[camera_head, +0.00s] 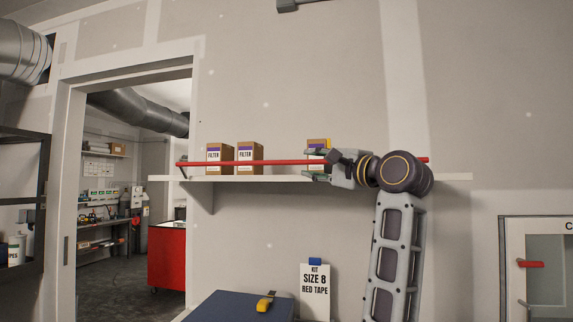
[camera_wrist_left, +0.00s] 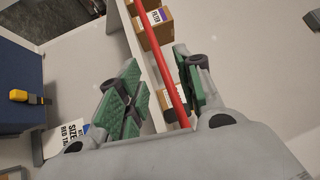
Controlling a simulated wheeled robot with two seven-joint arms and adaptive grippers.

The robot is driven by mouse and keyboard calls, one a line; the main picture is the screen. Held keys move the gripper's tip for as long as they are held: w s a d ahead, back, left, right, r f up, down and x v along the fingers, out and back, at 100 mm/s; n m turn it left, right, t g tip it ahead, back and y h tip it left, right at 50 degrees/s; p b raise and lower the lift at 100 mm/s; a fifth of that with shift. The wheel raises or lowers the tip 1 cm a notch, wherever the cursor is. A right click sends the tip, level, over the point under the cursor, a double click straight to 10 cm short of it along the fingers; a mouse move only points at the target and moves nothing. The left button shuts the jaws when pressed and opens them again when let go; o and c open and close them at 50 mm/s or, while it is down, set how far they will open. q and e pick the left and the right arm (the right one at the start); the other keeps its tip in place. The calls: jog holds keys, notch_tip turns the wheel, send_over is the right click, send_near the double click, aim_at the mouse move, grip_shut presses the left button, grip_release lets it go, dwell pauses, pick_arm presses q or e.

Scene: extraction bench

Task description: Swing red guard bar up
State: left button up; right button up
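The red guard bar (camera_head: 270,162) runs level along the front of the white wall shelf (camera_head: 270,178), in front of the boxes. My left gripper (camera_head: 311,164) is at the bar, right of its middle, with one finger above and one below it. In the left wrist view the red bar (camera_wrist_left: 172,62) passes between the green finger pads of the left gripper (camera_wrist_left: 158,88). The fingers are apart, and the bar lies nearer the right-hand finger. I cannot tell whether it touches that finger. My left wrist hides part of the bar's right end. The right gripper is not in view.
Brown filter boxes (camera_head: 220,153) stand on the shelf behind the bar; one is partly behind my gripper. Below are a kit sign (camera_head: 315,290) and a blue surface (camera_head: 240,308) with a yellow-and-black tool (camera_head: 265,301). A doorway opens left.

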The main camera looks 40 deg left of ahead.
aim_at(289, 162)
pick_arm(q)
jog(key=shift+s+d+r+n+h, duration=0.25)
jog(key=shift+n+h, duration=0.15)
jog(key=shift+h, duration=0.2)
jog(key=shift+a, duration=0.2)
jog(key=p+x, duration=0.2)
jog(key=x, duration=0.8)
jog(key=shift+w+a+r, duration=0.1)
jog(key=shift+w+a, duration=0.05)
jog(key=shift+a, duration=0.1)
jog(key=shift+x, duration=1.5)
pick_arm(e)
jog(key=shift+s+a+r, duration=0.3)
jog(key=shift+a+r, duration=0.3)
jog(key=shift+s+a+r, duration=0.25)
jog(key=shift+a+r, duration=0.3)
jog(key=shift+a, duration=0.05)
pick_arm(q)
jog(key=shift+w, duration=0.1)
grip_shut()
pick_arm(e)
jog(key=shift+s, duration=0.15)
